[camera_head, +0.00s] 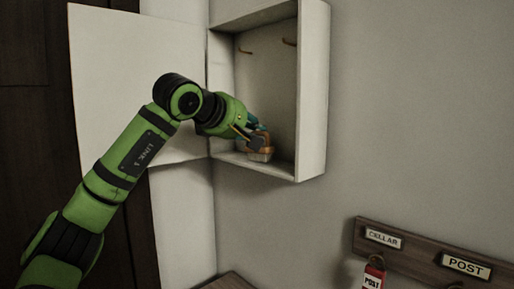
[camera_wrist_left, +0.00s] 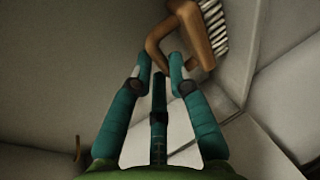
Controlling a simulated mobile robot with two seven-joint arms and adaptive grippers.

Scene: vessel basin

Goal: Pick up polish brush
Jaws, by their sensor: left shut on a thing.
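The polish brush (camera_head: 262,154) is a small orange-brown wooden thing with pale bristles, at the floor of the open wall cabinet. In the left wrist view the brush (camera_wrist_left: 199,38) shows its curved wooden handle and white bristles at the top. My left gripper (camera_head: 257,138) reaches into the cabinet and is shut on the brush. In the left wrist view its teal fingers (camera_wrist_left: 160,68) meet the curved handle. The fingers partly cover the brush in the head view, and I cannot tell whether it touches the cabinet floor. My right gripper is not in view.
The white cabinet (camera_head: 313,95) has hooks on its back wall, and its door (camera_head: 120,70) stands open to the left. A key rack (camera_head: 420,247) with CELLAR and POST labels is lower right, with a red tag (camera_head: 374,276) hanging there.

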